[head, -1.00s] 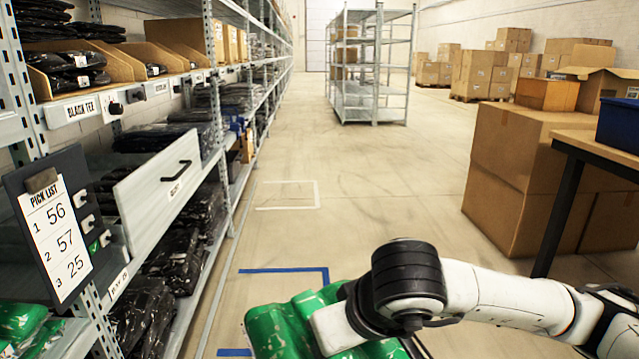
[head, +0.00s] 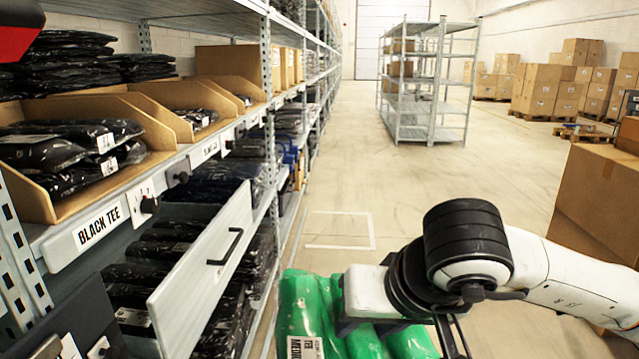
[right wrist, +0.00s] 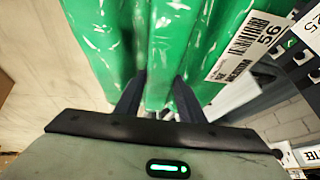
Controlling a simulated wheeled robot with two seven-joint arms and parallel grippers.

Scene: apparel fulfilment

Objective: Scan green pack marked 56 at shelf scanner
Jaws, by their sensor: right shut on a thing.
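A green plastic-wrapped pack (head: 312,310) hangs in front of me at the bottom of the head view, with a white label on its left part. In the right wrist view the same pack (right wrist: 150,40) fills the top, and its label (right wrist: 247,47) reads 56. My right gripper (right wrist: 157,95) is shut on a fold of the pack. In the head view the gripper (head: 350,310) reaches in from the right, its fingers mostly hidden by the pack. A red and black device (head: 18,28) shows at the top left edge; I cannot tell whether it is the scanner. My left gripper is not in view.
The shelf (head: 215,145) on the left holds cardboard bins with black packs, a BLACK TEE label (head: 97,228) and an open drawer (head: 205,270) jutting into the aisle. The aisle floor (head: 340,180) is clear. Large cardboard boxes (head: 600,200) stand at right.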

